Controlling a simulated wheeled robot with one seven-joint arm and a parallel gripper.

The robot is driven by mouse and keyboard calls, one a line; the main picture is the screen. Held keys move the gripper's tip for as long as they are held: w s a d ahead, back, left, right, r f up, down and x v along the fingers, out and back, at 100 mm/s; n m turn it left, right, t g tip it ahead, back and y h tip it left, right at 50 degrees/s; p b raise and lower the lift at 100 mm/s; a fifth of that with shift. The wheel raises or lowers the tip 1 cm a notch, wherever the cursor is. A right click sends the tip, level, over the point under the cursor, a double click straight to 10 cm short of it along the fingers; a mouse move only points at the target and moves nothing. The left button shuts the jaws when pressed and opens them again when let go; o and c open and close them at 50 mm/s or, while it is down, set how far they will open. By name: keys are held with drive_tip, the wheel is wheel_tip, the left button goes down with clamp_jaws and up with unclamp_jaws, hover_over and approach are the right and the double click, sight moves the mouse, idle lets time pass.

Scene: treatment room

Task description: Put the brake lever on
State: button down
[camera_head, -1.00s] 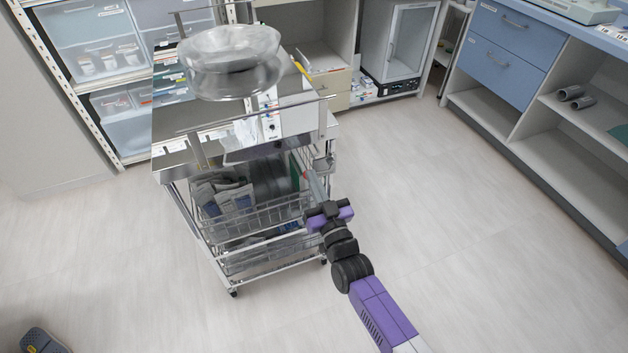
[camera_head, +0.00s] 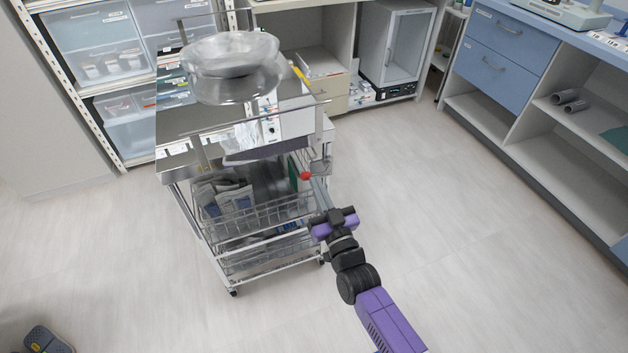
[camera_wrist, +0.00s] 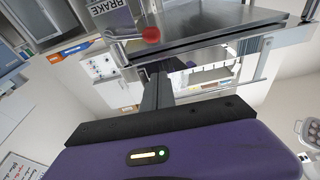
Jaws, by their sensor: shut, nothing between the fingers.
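The brake lever shows as a red ball knob (camera_head: 306,176) at the right front corner of the metal trolley (camera_head: 178,172). In the wrist view the red knob (camera_wrist: 151,34) sits on the end of a thin metal rod, below a plate marked BRAKE (camera_wrist: 110,8). My gripper (camera_head: 317,183) is just right of and slightly below the knob in the head view. In the wrist view its fingers (camera_wrist: 159,72) are together, empty, and point toward the trolley just below the knob. They look apart from it, though the exact gap is hard to tell.
A clear round bowl (camera_head: 232,65) stands on the trolley top. A wire basket (camera_head: 262,214) with packets hangs below. Blue drawers and open shelves (camera_head: 570,135) line the right side. The floor (camera_head: 470,240) right of the trolley is clear.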

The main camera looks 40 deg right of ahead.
drive_tip(key=v, duration=0.7)
idle(0.5)
drive_tip(key=s+a+r+n+g+y+p, duration=0.1)
drive_tip(key=s+a+r, duration=0.3)
drive_tip(key=s, duration=0.6)
drive_tip(key=s+a+r+n+g+y+p, duration=0.1)
drive_tip(key=s+r, duration=0.4)
drive_tip(key=s, duration=0.6)
drive_tip(key=s+a+r+n+g+y+p, duration=0.1)
drive_tip(key=s+a+r, duration=0.4)
drive_tip(key=s, duration=0.5)
drive_tip(key=a+g+y+p, duration=0.1)
drive_tip(key=g+y, duration=0.1)
drive_tip(key=shift+s+a+n+y, duration=0.3)
drive_tip(key=shift+r, duration=0.15)
